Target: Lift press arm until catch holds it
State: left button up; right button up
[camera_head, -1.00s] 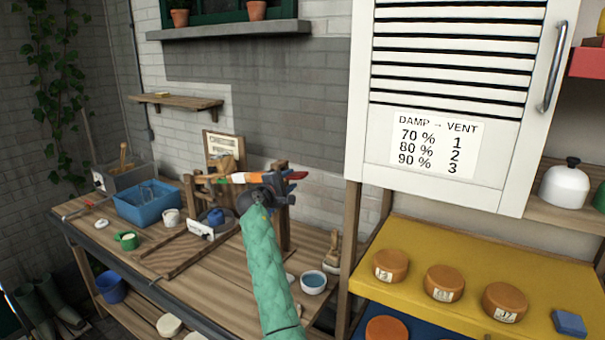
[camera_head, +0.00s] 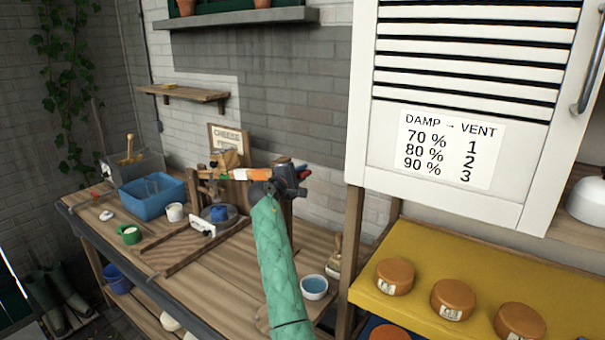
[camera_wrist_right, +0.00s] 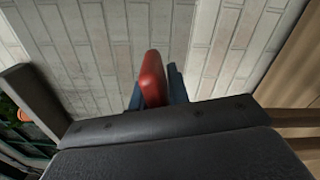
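My right gripper (camera_head: 298,174) is at the bar's right end, beside a red grip. In the right wrist view the red grip (camera_wrist_right: 152,80) lies between my dark blue fingertips, which seem closed on it. My green-sleeved forearm hides part of the press. The catch cannot be made out. My left gripper is not in view.
A bowl of blue liquid (camera_head: 314,287) is near my forearm. A white louvred cabinet (camera_head: 365,130) and a yellow shelf (camera_head: 420,262) with cheeses are at right.

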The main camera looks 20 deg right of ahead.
grip_shut()
jog(key=shift+r, duration=0.2)
jog(key=shift+w+a+r+p, duration=0.1)
jog(key=shift+r+p, duration=0.15)
jog(key=shift+r, duration=0.25)
jog(key=shift+w+a+r+p, duration=0.1)
jog(key=shift+r+p, duration=0.1)
jog(key=shift+r, duration=0.25)
jog(key=shift+w+r, duration=0.1)
jog(key=shift+r, duration=0.1)
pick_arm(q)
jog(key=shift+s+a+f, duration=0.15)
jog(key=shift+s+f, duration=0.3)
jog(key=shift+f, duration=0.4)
pick_arm(e)
jog(key=shift+n, duration=0.3)
jog(key=o, duration=0.5)
grip_release()
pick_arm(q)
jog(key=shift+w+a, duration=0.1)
pick_arm(e)
jog(key=shift+a, duration=0.1)
